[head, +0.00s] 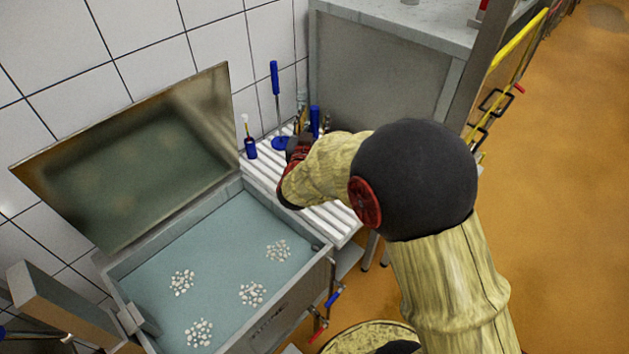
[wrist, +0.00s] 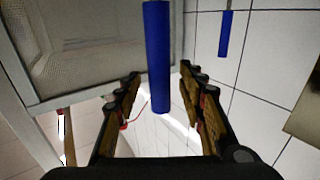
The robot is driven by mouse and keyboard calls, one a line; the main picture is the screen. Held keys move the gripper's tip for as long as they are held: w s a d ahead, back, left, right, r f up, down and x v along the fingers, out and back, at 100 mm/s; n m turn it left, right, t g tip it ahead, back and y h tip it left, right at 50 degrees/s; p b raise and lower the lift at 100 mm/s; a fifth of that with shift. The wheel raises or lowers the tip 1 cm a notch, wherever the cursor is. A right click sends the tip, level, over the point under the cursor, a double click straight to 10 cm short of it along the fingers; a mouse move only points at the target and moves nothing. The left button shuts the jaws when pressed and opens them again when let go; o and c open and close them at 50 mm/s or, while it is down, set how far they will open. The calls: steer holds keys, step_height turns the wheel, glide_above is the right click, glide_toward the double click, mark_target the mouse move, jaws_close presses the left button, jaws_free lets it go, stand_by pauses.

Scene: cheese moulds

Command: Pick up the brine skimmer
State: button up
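Two blue-handled tools stand on the white ribbed shelf, and I cannot tell for sure which is the brine skimmer. One blue handle (head: 315,121) is just beyond my gripper (head: 299,137); its lower part is hidden. A thick blue handle (wrist: 157,55) also fills the middle of the wrist view, its end between the fingers in the picture. The other tool (head: 275,80) has a tall blue handle, a thin shaft and a blue disc at its foot. A second blue handle shows at upper right in the wrist view (wrist: 225,34). My gripper (wrist: 160,88) is open, with no visible finger contact.
The white ribbed shelf (head: 335,218) lies beside an open basin (head: 115,268) of bluish liquid with white clusters. A blue cup (head: 250,148) stands on the shelf's left. A tiled wall (head: 215,45) and grey cabinet (head: 375,75) bound the back.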

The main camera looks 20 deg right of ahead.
steer(key=shift+c, duration=1.3)
steer(key=c, duration=0.7)
steer(key=shift+r, duration=0.1)
jaws_close()
